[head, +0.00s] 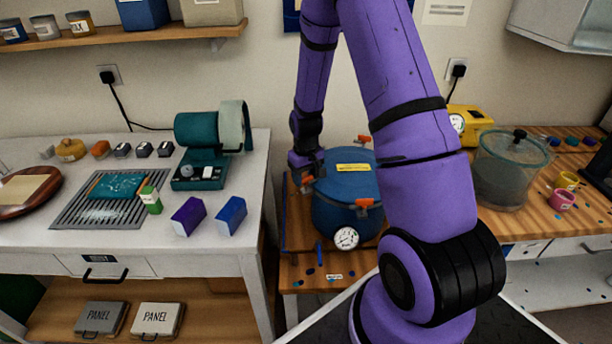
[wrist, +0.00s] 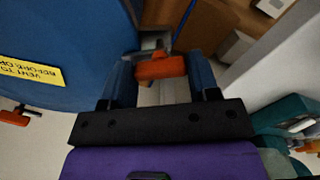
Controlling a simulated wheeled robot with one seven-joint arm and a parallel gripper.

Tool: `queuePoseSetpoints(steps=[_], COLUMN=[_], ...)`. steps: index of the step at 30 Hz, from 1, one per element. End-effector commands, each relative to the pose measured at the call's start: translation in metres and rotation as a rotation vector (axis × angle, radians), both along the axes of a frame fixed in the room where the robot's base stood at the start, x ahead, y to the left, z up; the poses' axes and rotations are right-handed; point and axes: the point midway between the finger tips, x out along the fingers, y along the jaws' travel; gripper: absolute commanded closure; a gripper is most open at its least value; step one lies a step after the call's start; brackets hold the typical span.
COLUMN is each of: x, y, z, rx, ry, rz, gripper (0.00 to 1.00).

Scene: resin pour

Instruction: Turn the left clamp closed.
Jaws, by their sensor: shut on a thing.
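The blue pressure pot (head: 332,212) stands on the wooden bench with a yellow label on its lid. It also fills the left of the wrist view (wrist: 60,30). The left clamp (wrist: 160,68) has an orange handle, which lies crosswise between my fingertips beside the pot wall. In the head view only a bit of the left clamp (head: 308,181) shows below my gripper (head: 304,164). My gripper (wrist: 160,72) is shut on this handle in the wrist view. Two other orange clamps show on the pot, a front one (head: 366,203) and a back one (head: 364,139).
A pressure gauge (head: 346,238) sits on the pot's front. A clear chamber (head: 507,170) stands to the right. A white table (head: 225,252) with a green machine (head: 205,145) is to the left, across a narrow gap.

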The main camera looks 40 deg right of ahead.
Motion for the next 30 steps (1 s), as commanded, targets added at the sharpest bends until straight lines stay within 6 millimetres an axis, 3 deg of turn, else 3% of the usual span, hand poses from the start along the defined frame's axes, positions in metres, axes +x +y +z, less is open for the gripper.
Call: queuePoseSetpoints(steps=[12, 26, 27, 30], x=[0.0006, 0.0006, 0.0006, 0.0005], y=[-0.0003, -0.0004, -0.0003, -0.0003], z=[0.0004, 0.0004, 0.0004, 0.0003], rx=[-0.001, 0.0, 0.0, 0.0], ry=[-0.002, -0.002, -0.002, -0.002], rz=[-0.151, -0.165, -0.165, -0.164], gripper=[0.68, 0.68, 0.42, 0.19])
